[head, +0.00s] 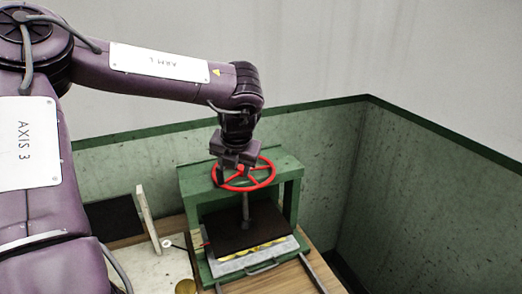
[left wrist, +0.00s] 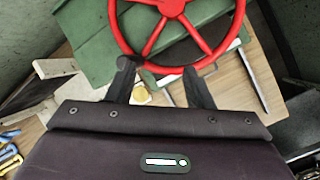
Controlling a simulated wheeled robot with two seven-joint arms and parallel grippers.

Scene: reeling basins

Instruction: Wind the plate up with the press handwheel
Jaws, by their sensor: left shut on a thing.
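The red handwheel (head: 246,188) sits on top of the green press frame (head: 190,187). A grey screw (head: 246,210) runs down from it to the dark plate (head: 232,235). Yellow things (head: 254,249) show under the plate's front edge, above a grey metal tray (head: 229,266). My left gripper (head: 237,160) points down at the wheel's far side and is shut on its rim. In the left wrist view, the gripper's fingers (left wrist: 161,75) stand either side of the near rim of the handwheel (left wrist: 172,8). My right gripper is in neither view.
The press stands on a wooden bench (head: 284,281). A pale board (head: 148,219) stands upright left of it, beside a dark panel (head: 113,217). A metal bar (head: 313,274) lies on the right. Green walls (head: 310,145) close in behind and right.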

